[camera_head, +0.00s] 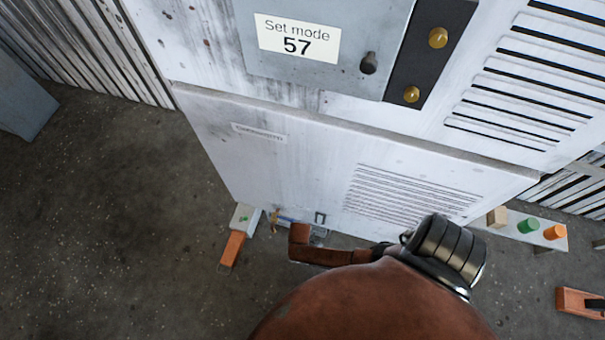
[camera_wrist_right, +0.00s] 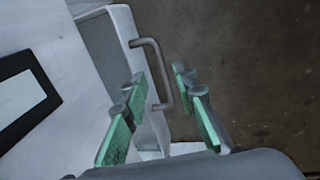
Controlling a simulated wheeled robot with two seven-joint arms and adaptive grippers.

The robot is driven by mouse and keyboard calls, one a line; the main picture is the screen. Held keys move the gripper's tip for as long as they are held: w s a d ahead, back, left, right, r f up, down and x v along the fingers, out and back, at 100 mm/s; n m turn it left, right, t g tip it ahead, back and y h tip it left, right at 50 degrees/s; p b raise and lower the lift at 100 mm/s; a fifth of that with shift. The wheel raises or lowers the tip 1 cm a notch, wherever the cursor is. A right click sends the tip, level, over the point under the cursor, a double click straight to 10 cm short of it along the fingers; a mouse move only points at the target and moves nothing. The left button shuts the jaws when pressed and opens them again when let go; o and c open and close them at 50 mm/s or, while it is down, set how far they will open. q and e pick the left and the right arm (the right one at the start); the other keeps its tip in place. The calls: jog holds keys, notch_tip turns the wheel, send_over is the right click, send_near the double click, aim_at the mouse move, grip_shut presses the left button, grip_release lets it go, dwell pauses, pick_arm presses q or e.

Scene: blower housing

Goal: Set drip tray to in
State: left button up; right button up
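The drip tray (camera_wrist_right: 150,122) is at the foot of the white housing. In the right wrist view its pale front carries a grey bar handle (camera_wrist_right: 158,70), and a dark side wall shows behind the front, so it seems to stand at least partly out. My right gripper (camera_wrist_right: 160,78) is open, with its green-padded fingers on either side of the handle. I cannot tell whether either finger touches it. In the head view my brown right arm hides most of the tray area, and the gripper itself is hard to make out. My left gripper is not in view.
The housing (camera_head: 300,165) has a vented lower panel and a "Set mode 57" label (camera_head: 296,38) above. A pale ledge with green and orange pegs (camera_head: 528,226) is at right. Orange objects lie at left (camera_head: 231,249) and right (camera_head: 578,302).

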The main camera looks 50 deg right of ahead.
notch_tip(320, 180, up, 9)
jog(key=a, duration=0.1)
jog(key=shift+s+a, duration=0.3)
jog(key=shift+s, duration=0.05)
dwell(0.4)
